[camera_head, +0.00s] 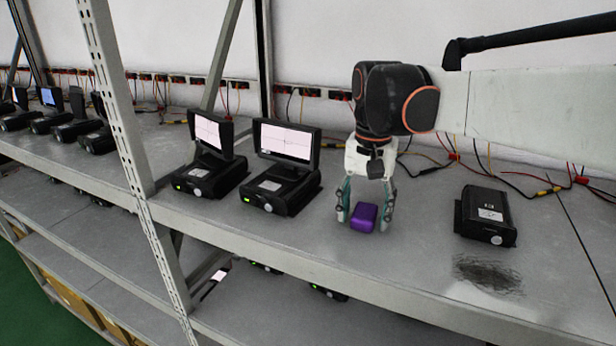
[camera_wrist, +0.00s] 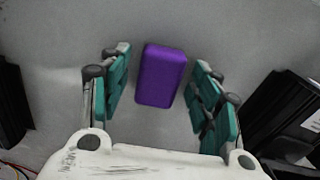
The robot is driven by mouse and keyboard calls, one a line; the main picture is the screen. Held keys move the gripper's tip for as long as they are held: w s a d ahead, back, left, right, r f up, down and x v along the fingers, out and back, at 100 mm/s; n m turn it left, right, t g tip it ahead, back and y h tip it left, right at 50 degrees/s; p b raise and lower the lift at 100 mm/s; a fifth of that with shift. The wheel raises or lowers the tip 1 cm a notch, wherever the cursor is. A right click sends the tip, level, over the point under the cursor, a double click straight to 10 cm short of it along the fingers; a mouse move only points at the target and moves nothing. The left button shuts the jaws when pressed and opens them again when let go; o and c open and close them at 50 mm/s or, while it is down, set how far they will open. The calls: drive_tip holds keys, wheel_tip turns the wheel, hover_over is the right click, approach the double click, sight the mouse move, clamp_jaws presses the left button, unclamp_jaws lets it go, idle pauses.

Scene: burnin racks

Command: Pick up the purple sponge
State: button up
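The purple sponge (camera_head: 364,217) is a small block on the grey shelf. In the wrist view the sponge (camera_wrist: 161,75) lies between the two teal-padded fingers, with a gap on each side. My gripper (camera_head: 365,208) points down over the shelf, its fingers spread on either side of the sponge. In the wrist view my gripper (camera_wrist: 161,92) is open and empty, and its pads do not touch the sponge.
A black device with a lit screen (camera_head: 285,165) stands left of my gripper. A black box (camera_head: 485,215) without a screen lies to the right, near a dark smudge (camera_head: 487,274). A perforated upright post (camera_head: 120,100) stands at left. Cables run along the back.

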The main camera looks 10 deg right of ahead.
sight(365, 212)
drive_tip(key=c, duration=0.6)
drive_tip(key=shift+w+r, duration=0.1)
drive_tip(key=shift+r, duration=0.05)
wheel_tip(365, 212, up, 20)
drive_tip(key=b, duration=0.2)
drive_tip(key=shift+b, duration=0.3)
drive_tip(key=shift+c, duration=0.3)
